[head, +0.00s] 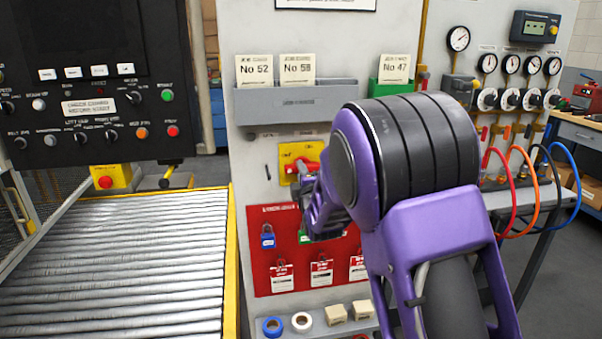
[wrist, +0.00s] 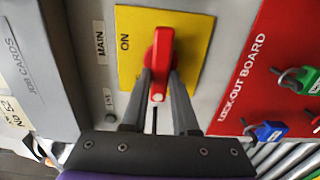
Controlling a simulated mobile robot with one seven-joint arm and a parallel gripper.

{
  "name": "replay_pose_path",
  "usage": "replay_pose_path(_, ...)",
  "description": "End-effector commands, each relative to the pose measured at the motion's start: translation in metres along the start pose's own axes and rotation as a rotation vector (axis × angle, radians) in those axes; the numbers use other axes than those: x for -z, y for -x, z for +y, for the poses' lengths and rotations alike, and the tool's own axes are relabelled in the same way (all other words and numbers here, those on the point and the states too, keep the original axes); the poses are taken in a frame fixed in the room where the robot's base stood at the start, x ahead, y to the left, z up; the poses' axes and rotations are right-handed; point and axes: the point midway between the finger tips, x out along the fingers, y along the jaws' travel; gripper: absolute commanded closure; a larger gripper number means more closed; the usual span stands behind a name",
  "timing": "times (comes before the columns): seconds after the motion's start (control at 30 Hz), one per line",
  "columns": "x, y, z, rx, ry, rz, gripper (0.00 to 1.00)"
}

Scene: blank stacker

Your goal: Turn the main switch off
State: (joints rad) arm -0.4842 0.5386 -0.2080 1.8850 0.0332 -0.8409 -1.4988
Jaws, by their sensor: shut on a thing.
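The main switch is a red rotary handle (wrist: 162,50) on a yellow plate (wrist: 130,60), with "ON" and "MAIN" lettering beside it in the wrist view. In the head view the red handle (head: 307,163) and yellow plate (head: 288,152) show on the grey panel, partly hidden by my arm. My gripper (wrist: 158,88) has one finger on each side of the handle's lower end and is shut on it. The handle lies upright in the wrist picture. In the head view my gripper (head: 311,180) is mostly hidden behind my purple wrist. Any "OFF" mark is hidden.
Just below the switch is the red lock-out board (head: 262,225) with padlocks and tags. A grey job-card holder (head: 290,101) is above. A roller conveyor (head: 120,260) lies to the left, and gauges with coloured hoses (head: 515,190) are to the right.

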Motion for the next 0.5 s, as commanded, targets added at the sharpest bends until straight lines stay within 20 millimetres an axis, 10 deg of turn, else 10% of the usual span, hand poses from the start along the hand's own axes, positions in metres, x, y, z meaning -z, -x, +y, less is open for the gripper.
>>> replay_pose_path(0.33, -0.0004, -0.0001, 0.0003, -0.001, 0.006, 0.0, 1.0)
replay_pose_path(0.37, -0.0004, -0.0001, 0.0003, -0.001, 0.006, 0.0, 0.71)
replay_pose_path(0.5, -0.0004, -0.0001, 0.0002, 0.0, 0.005, 0.0, 0.46)
